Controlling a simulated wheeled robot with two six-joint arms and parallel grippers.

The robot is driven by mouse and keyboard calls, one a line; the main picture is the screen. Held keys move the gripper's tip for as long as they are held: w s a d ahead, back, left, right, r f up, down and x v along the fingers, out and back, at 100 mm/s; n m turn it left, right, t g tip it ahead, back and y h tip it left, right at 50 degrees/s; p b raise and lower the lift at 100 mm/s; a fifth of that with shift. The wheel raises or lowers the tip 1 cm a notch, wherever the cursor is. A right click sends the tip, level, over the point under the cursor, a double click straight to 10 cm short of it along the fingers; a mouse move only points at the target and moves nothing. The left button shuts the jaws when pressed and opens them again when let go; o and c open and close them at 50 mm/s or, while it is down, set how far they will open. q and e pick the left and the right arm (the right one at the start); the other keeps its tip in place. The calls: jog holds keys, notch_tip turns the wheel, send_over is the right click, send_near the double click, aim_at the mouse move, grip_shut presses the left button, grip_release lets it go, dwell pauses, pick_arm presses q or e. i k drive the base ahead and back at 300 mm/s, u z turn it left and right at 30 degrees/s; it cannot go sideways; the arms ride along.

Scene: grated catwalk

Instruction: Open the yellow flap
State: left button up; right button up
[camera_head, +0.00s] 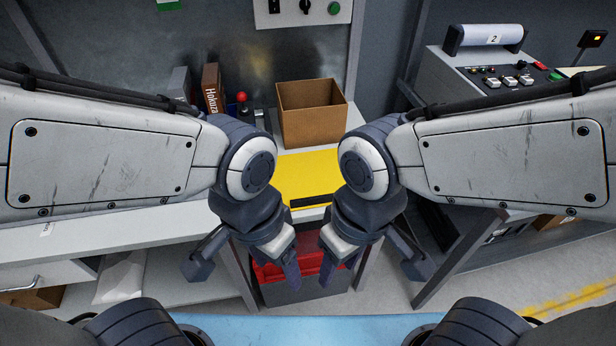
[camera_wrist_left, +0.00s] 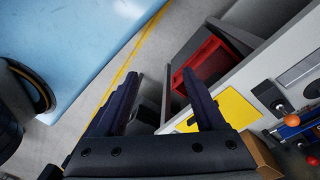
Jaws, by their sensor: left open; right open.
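The yellow flap (camera_head: 308,167) lies flat at the level of the grey bench top, between my two arms. A dark strip (camera_head: 311,201) runs along its front edge. My arms cover its left and right sides in the head view. The flap also shows in the left wrist view (camera_wrist_left: 238,112), to the right of the fingers and partly hidden by one. My left gripper (camera_head: 244,277) is open and empty, in front of the flap; its spread fingers show in the left wrist view (camera_wrist_left: 162,79). My right gripper (camera_head: 371,277) is open and empty, close beside the left one.
An open cardboard box (camera_head: 312,117) stands behind the flap. A brown box (camera_head: 211,88) and a red-knobbed lever (camera_head: 242,98) are to its left. A red bin (camera_head: 299,271) sits below the flap. A control console (camera_head: 490,72) stands at right.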

aim_at(305, 180)
jog(key=u, duration=0.05)
jog(key=k, duration=1.1)
jog(key=z, duration=0.55)
jog(key=i, duration=1.65)
jog(key=u, duration=0.9)
